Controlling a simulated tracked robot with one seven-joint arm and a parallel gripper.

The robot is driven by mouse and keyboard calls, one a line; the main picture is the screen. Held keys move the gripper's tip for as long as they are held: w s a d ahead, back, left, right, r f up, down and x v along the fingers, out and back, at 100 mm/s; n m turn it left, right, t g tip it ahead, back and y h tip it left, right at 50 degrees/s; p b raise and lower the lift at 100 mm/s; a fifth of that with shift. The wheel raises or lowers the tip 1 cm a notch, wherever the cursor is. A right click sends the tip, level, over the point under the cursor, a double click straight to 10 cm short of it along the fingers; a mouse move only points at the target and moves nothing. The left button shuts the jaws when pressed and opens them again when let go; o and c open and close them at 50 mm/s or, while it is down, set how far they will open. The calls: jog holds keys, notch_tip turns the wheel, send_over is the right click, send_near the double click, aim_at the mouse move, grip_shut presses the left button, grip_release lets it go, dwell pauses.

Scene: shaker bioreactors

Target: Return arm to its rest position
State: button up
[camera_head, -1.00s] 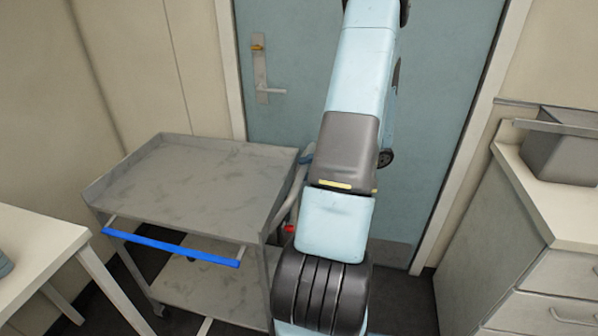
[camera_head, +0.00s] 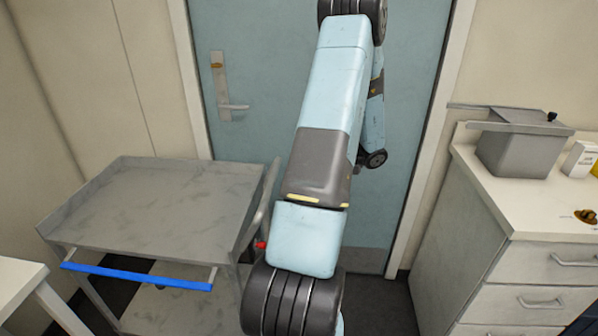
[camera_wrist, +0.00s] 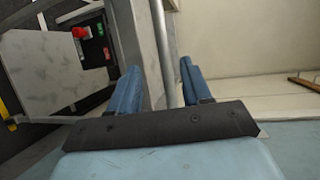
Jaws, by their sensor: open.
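My arm (camera_head: 318,160) rises from the bottom middle of the head view, in front of a blue-grey door. It is bent, with its far part folded behind the upper part. In the wrist view my gripper (camera_wrist: 158,82) shows two blue fingers standing apart with an empty gap between them. Nothing is held. The gripper's tips are not clearly visible in the head view.
A grey two-shelf cart (camera_head: 165,205) with a blue handle (camera_head: 135,277) stands left of my arm. A drawer cabinet (camera_head: 520,255) is on the right, with a grey bin (camera_head: 520,150) on top. The door (camera_head: 265,75) is behind. A red button (camera_wrist: 79,32) shows in the wrist view.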

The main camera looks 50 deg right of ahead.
jog(key=shift+w+r, duration=0.1)
jog(key=w+a+r+n+g+h, duration=0.2)
jog(key=a+r+g+h, duration=0.15)
jog(key=a+r, duration=0.45)
jog(key=w+a+r+n+g+h, duration=0.2)
jog(key=a+r+g, duration=0.3)
jog(key=a, duration=0.6)
jog(key=s+a+r+n+t+h, duration=0.1)
jog(key=s+a+r+t+h, duration=0.2)
jog(key=a, duration=0.5)
jog(key=s+a+r+n+t+h, duration=0.2)
jog(key=s+a+r+t+h, duration=0.1)
jog(key=s+a+r+h, duration=0.2)
jog(key=a+r, duration=0.2)
jog(key=a, duration=0.1)
jog(key=shift+s+r, duration=0.25)
jog(key=shift+r, duration=0.05)
jog(key=shift+c, duration=0.5)
dwell(0.8)
